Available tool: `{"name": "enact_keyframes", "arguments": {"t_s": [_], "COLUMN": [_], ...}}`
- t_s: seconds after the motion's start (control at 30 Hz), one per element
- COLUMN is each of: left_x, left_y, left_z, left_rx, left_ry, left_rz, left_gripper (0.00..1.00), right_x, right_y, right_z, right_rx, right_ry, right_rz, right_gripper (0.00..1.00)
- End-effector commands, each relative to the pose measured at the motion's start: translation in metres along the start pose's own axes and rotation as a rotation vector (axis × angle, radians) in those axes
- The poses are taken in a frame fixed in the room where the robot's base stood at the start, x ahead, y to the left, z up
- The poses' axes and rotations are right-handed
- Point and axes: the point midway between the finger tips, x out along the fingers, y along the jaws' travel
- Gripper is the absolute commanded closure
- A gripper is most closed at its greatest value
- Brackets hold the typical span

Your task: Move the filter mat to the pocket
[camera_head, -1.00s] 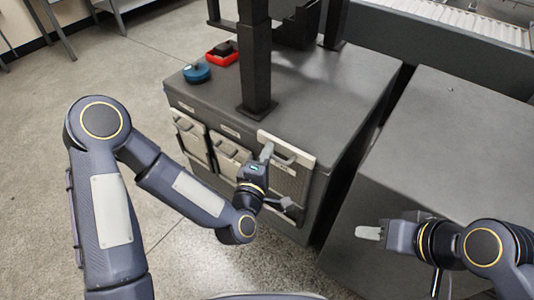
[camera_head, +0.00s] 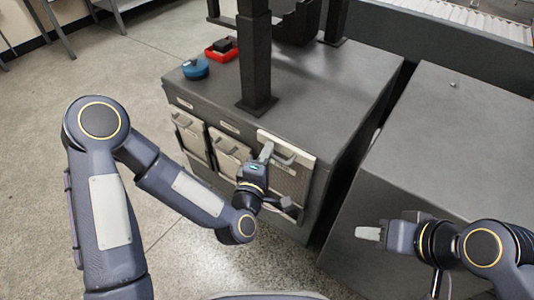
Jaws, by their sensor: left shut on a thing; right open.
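A filter mat (camera_head: 296,178) with a light frame and grey mesh stands upright at the right end of the dark cabinet's front face. My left gripper (camera_head: 266,151) is shut at the mat's upper handle and covers part of the mat. Two similar light-framed panels, one at the left (camera_head: 189,134) and one in the middle (camera_head: 228,156), sit in the cabinet front. I cannot tell which opening is the pocket, or whether the held mat is fully seated. My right gripper (camera_head: 369,233) is open and empty, in front of the right grey block.
The dark cabinet (camera_head: 325,90) carries a black column (camera_head: 255,55), a blue round object (camera_head: 195,68) and a red tray (camera_head: 222,49). A grey block (camera_head: 450,140) stands at the right, with a narrow gap between.

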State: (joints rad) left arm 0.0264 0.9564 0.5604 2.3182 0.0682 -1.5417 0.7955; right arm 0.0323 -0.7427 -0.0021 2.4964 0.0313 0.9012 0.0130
Motion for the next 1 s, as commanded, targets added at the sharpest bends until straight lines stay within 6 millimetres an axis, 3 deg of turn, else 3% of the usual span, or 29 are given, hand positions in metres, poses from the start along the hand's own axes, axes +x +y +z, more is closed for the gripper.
{"name": "enact_keyframes", "arguments": {"t_s": [1.0], "left_x": [0.0], "left_y": [-0.002], "left_z": [0.0], "left_rx": [0.0], "left_ry": [0.0], "left_rz": [0.002], "left_gripper": [1.0], "right_x": [0.013], "right_y": [0.006], "right_z": [0.006], "right_rx": [0.0], "right_ry": [0.0], "right_rz": [0.0], "right_gripper": [0.56]}}
